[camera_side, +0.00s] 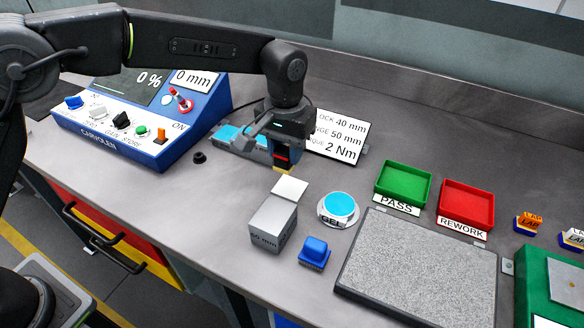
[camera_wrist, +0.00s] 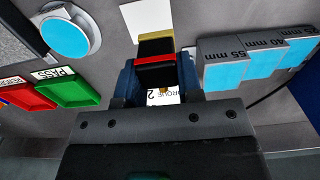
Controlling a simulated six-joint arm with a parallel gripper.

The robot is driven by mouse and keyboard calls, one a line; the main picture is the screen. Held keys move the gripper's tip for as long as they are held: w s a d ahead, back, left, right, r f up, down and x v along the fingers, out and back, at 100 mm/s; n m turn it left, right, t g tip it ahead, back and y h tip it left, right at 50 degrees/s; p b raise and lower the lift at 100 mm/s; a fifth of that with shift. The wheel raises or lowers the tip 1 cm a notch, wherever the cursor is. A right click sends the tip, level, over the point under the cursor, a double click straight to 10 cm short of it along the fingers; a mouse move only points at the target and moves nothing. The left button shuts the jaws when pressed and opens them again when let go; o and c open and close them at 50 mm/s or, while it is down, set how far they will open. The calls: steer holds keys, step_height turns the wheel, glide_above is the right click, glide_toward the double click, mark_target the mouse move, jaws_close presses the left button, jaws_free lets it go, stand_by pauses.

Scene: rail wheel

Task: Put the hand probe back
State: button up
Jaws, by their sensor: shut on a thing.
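My gripper (camera_side: 282,150) is shut on the hand probe, a black block with a red band and a yellowish end (camera_side: 282,160). It is held roughly upright above the bench, in front of the white value card. In the wrist view, the hand probe (camera_wrist: 155,62) sits between the two blue-grey fingers of my gripper (camera_wrist: 158,80). My gripper hides part of it. A small blue stand-like piece (camera_side: 314,250) sits on the bench at front centre. I cannot tell whether it is the probe's holder.
A grey 60 mm block (camera_side: 272,225) stands in front of my gripper, beside a round cyan-topped gel pot (camera_side: 339,207). Cyan-topped step blocks (camera_wrist: 228,72) stand close by. The blue flaw detector (camera_side: 150,125) is left. The green tray (camera_side: 403,183), red tray (camera_side: 466,205) and grey slab (camera_side: 415,268) are right.

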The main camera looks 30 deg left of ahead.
mark_target(292, 169)
steer(key=shift+d+f, duration=0.4)
steer(key=shift+d, duration=0.25)
steer(key=shift+f, duration=1.95)
steer(key=shift+f, duration=0.1)
steer(key=o, duration=1)
steer(key=shift+f, duration=0.1)
step_height(292, 169, up, 12)
steer(key=shift+f, duration=0.1)
steer(key=shift+r, duration=0.3)
